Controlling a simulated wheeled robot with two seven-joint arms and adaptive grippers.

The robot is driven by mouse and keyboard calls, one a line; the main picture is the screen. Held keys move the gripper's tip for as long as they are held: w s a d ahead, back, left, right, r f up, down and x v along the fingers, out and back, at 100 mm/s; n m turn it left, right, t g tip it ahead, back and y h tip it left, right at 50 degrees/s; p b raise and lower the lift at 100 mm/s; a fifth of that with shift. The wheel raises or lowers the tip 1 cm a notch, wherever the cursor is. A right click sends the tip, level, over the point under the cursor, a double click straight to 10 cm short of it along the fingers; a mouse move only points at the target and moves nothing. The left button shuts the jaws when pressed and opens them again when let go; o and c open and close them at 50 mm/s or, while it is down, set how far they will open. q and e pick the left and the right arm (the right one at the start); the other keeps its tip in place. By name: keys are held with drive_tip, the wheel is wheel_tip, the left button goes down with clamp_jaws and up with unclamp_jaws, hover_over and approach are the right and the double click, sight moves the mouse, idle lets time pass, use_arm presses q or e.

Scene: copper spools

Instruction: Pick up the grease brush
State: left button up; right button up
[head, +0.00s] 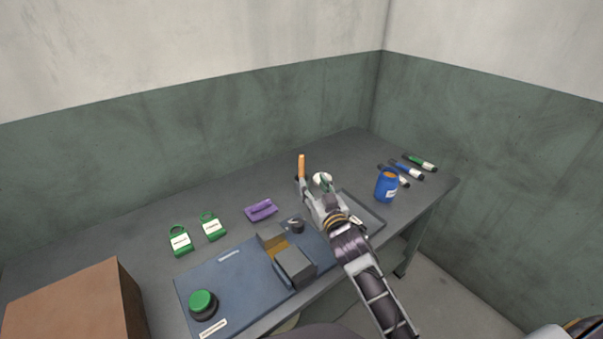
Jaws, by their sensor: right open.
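An upright orange handle (302,166), which looks like the grease brush's, rises at the middle of the table toward the back. Its lower end is hidden by my right gripper (312,187), so I cannot tell what it stands in or whether the gripper touches it. The right gripper is open, its fingers around or beside the lower part of the handle. A small white and green thing (322,179) shows right beside the gripper, partly covered. My left gripper is not in view.
A grey tray (372,219) lies partly under my right arm. Right of it stand a blue jar (386,188) and several markers (408,170). Left are green tags (181,242), a purple item (261,210) and a cardboard box (75,305).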

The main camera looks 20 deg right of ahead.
sight(303, 164)
drive_tip(key=shift+w+a+b, duration=0.15)
drive_tip(key=shift+w+b, duration=0.15)
drive_tip(key=shift+w, duration=3.6)
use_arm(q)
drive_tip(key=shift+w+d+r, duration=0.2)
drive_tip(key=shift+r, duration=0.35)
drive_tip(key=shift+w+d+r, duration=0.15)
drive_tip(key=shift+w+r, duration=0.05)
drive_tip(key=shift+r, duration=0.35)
use_arm(e)
drive_tip(key=shift+w, duration=0.25)
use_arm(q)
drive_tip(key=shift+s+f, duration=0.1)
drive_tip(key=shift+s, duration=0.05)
use_arm(e)
drive_tip(key=shift+w, duration=0.7)
drive_tip(key=shift+w+f+b, duration=0.15)
drive_tip(key=shift+w+b, duration=0.25)
drive_tip(key=shift+w, duration=0.95)
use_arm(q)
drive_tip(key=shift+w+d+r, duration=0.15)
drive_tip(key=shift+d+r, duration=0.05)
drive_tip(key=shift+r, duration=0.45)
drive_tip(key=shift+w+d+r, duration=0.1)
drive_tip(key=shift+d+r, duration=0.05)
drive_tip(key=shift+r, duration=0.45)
use_arm(e)
drive_tip(key=shift+w, duration=0.55)
drive_tip(key=shift+c, duration=0.2)
clamp_jaws()
